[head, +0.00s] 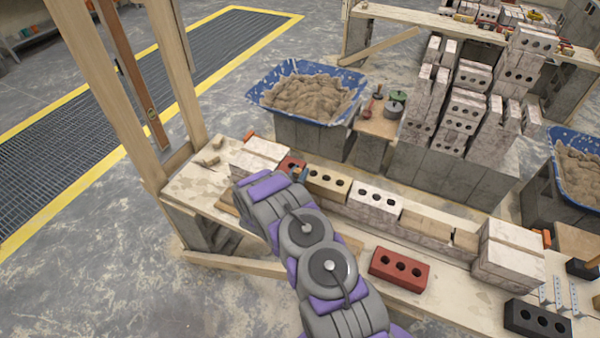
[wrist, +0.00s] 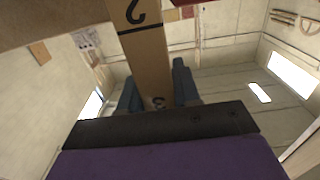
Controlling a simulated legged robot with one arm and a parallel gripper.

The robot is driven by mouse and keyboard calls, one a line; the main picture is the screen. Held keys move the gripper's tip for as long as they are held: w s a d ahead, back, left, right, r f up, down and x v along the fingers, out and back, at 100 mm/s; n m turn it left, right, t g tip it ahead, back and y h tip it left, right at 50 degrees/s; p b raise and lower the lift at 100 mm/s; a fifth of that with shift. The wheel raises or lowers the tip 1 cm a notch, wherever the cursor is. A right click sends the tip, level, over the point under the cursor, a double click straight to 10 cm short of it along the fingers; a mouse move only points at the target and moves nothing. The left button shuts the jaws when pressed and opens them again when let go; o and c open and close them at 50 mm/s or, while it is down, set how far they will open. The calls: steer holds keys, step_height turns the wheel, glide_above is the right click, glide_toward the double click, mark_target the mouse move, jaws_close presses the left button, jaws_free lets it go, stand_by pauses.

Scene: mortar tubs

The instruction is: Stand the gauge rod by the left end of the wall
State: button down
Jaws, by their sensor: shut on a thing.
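The gauge rod (wrist: 140,45) is a flat tan strip with black numbers, seen in the wrist view between the dark fingers of my gripper (wrist: 157,92). My gripper is shut on it. In the head view my arm hides most of the gripper, and I cannot make out the rod there. The wall is a row of bricks along the bench, with pale stacked blocks (head: 262,150) at its left end and more pale blocks (head: 507,255) at its right end. A tan brick (head: 328,183) and a white brick (head: 373,203) lie between. My arm's end is just in front of the left end.
A wooden post frame (head: 175,70) rises at the bench's left end. A loose red brick (head: 400,269) and a black brick (head: 538,321) lie on the bench (head: 205,190) front. Behind stand a blue mortar tub (head: 262,93) and stacked bricks (head: 462,115).

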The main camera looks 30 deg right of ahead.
steer(key=shift+a, duration=0.15)
steer(key=shift+d+f, duration=0.25)
steer(key=shift+f, duration=0.05)
steer(key=c, duration=0.7)
jaws_free()
steer(key=shift+a, duration=0.15)
steer(key=p+v, duration=0.3)
steer(key=v, duration=1.4)
steer(key=shift+s+a+f, duration=0.1)
steer(key=shift+a, duration=0.1)
